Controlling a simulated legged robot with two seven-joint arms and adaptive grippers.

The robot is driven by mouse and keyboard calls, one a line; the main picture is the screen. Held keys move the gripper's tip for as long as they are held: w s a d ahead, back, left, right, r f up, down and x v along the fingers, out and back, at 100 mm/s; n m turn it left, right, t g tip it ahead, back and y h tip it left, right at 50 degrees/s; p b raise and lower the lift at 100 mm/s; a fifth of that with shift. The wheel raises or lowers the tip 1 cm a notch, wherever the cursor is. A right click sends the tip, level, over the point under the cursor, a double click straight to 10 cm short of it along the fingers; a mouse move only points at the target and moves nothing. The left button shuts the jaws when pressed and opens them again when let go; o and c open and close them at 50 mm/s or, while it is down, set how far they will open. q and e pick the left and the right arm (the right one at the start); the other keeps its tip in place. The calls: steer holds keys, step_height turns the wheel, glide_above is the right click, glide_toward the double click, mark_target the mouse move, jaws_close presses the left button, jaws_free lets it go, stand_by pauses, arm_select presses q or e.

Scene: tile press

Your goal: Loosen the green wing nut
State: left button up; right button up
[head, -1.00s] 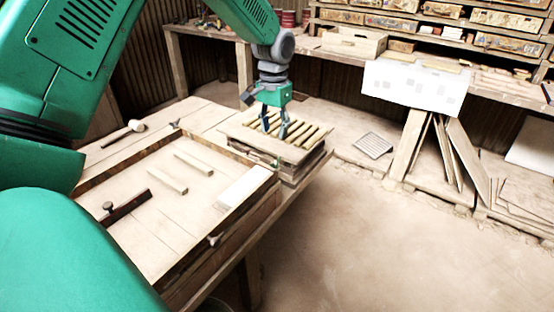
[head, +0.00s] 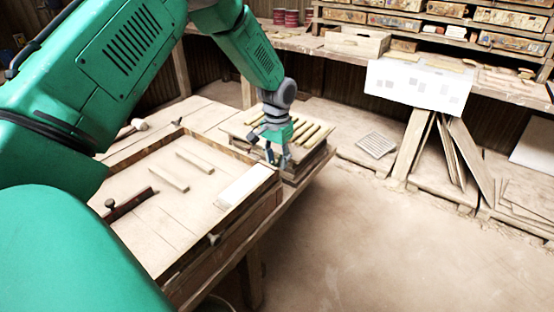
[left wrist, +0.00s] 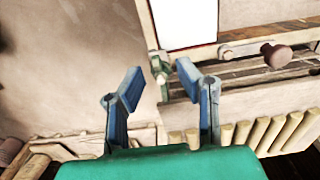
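The green wing nut (left wrist: 159,66) shows in the left wrist view beside the corner of a white panel (left wrist: 183,22), just beyond and between my fingertips. Its exact outline is small and hard to make out. My left gripper (left wrist: 160,82) is open, with its two blue fingers apart and nothing between the pads. In the head view my left gripper (head: 278,162) points down at the near edge of the slatted stack, by the far right corner of the wooden frame. The wing nut cannot be made out there. My right gripper is not in view.
The slatted wooden rack (head: 308,132) stands right behind the gripper. The wooden frame (head: 180,265) holds two loose strips (head: 168,178), a white strip (head: 244,187) and a dark red bar (head: 128,205) with a knob. The floor to the right is open.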

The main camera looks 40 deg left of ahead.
arm_select(q)
jaws_close()
steer(key=shift+a, duration=0.1)
steer(key=n+p, duration=0.2)
steer(key=n, duration=0.1)
steer(key=shift+r, duration=0.1)
steer(key=n+p, duration=0.2)
steer(key=n, duration=0.2)
steer(key=shift+n, duration=0.4)
steer(key=n+p, duration=0.2)
steer(key=n, duration=0.3)
steer(key=n+p, duration=0.1)
steer(key=n, duration=0.4)
stand_by(0.3)
